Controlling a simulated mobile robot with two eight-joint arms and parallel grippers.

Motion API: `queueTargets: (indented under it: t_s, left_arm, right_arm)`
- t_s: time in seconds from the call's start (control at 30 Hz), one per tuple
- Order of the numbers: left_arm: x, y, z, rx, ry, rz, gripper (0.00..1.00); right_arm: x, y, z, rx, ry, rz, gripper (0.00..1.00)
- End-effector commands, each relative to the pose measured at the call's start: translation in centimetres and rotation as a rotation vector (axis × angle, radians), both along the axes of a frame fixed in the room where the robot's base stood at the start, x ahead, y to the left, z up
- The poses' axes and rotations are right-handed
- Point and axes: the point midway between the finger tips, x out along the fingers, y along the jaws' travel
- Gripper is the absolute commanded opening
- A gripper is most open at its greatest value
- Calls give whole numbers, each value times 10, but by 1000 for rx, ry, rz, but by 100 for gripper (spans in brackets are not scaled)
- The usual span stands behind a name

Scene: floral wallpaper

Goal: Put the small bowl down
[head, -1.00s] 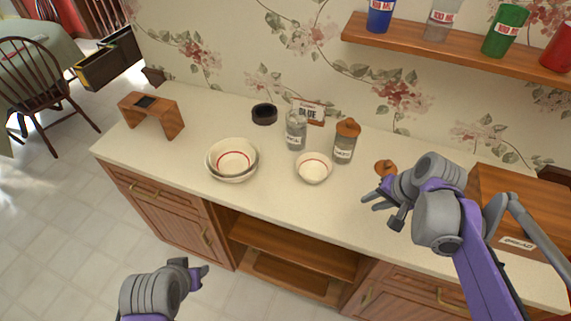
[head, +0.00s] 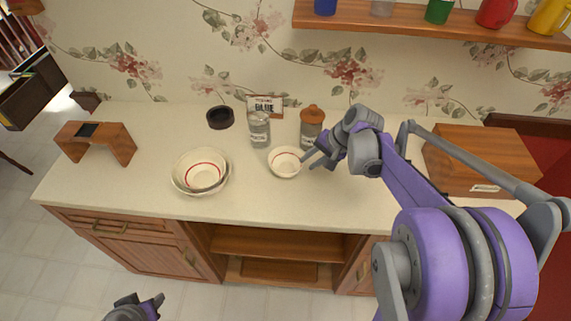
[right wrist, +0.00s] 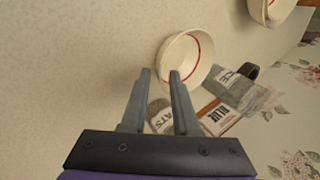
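A small white bowl (head: 286,168) with a red ring inside stands upright on the counter, left of my right gripper (head: 312,158). It also shows in the right wrist view (right wrist: 196,74), just beyond my fingertips (right wrist: 160,72). The fingers are apart with nothing between them; the right fingertip overlaps the bowl's rim in the picture, and I cannot tell whether they touch. A larger white bowl (head: 183,187) with another red-ringed bowl (head: 204,175) nested in it stands further left. My left gripper (head: 142,303) is low in front of the counter, partly cut off, fingers apart and empty.
A glass jar (head: 259,130) and an orange-lidded jar (head: 312,126) stand behind the small bowl, with a sign (head: 265,103) at the wall. A wooden box (head: 485,158) is right, a wooden stand (head: 97,141) left. The counter front (head: 255,200) is clear.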

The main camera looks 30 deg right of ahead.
Motion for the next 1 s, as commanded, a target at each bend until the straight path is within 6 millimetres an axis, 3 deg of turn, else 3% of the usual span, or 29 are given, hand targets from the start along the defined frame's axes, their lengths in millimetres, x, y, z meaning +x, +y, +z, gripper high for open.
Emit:
queueTargets:
  t_s: [0.4, 0.7, 0.9, 1.0]
  left_arm:
    - [1, 0, 2, 0, -1, 0, 46]
    - [1, 0, 2, 0, -1, 0, 46]
    - [1, 0, 2, 0, -1, 0, 46]
    - [1, 0, 2, 0, -1, 0, 46]
  right_arm:
    - [21, 10, -44, 0, -1, 1, 29]
    - [23, 12, -49, -1, -1, 0, 29]
    - [23, 12, -49, -1, -1, 0, 0]
    - [23, 12, -49, -1, -1, 0, 0]
